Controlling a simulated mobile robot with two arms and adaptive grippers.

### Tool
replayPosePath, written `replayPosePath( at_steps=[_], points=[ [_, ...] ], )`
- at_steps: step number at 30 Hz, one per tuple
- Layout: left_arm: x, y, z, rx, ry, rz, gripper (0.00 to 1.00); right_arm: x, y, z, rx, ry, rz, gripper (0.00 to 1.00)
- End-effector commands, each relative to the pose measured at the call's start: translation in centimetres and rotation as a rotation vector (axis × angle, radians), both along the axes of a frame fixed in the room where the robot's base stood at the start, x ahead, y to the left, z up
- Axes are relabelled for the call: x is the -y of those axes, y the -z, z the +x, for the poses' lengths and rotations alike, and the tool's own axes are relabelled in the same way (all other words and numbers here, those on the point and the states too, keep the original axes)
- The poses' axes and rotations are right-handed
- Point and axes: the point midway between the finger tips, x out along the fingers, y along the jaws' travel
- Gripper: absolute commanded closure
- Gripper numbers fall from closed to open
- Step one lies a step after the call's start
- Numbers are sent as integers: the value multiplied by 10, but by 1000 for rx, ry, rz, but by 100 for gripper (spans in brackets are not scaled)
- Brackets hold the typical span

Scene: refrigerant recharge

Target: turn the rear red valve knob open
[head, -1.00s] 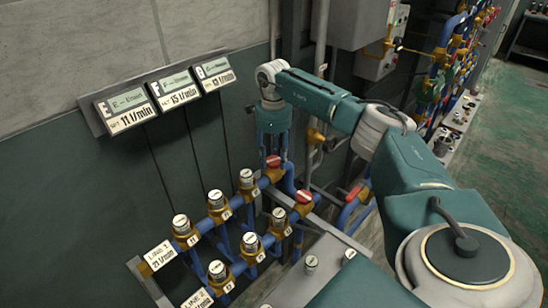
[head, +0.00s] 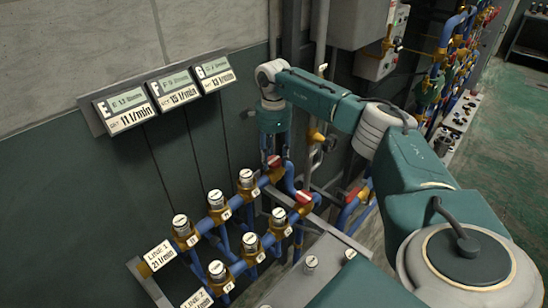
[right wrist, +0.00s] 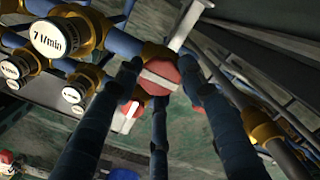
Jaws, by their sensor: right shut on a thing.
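The rear red valve knob (head: 275,162) sits at the end of the rear blue pipe line in the head view. In the right wrist view the red knob (right wrist: 158,74) has a pale bar across its face and lies between my dark fingers. My right gripper (head: 273,152) points down over it and is shut on it. The fingertips also show in the right wrist view (right wrist: 160,84), around the knob's sides. They hide part of the knob in the head view. My left gripper is in neither view.
A second red knob (head: 303,197) sits on the front line, close by. Several white-capped valves (head: 246,178) line both blue pipes. Three flow displays (head: 166,93) hang on the wall at left. A grey vertical pipe stands just behind my gripper.

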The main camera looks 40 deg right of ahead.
Motion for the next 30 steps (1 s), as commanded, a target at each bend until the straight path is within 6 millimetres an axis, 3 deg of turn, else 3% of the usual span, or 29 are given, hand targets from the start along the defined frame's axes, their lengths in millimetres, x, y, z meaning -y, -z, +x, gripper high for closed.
replayPosePath(
  at_steps=[5,6,9,20,23,30],
  points=[
    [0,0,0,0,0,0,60,-1,-4,4,14,-2,1,86],
    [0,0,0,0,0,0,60,-1,-4,4,14,-2,1,58],
    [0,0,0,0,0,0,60,-1,-4,4,12,-2,1,41],
    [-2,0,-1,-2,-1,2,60,-1,-6,2,6,0,1,41],
    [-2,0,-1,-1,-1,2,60,-1,-20,2,7,0,1,41],
    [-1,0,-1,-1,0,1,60,-1,-71,3,10,-1,0,41]
  ],
)
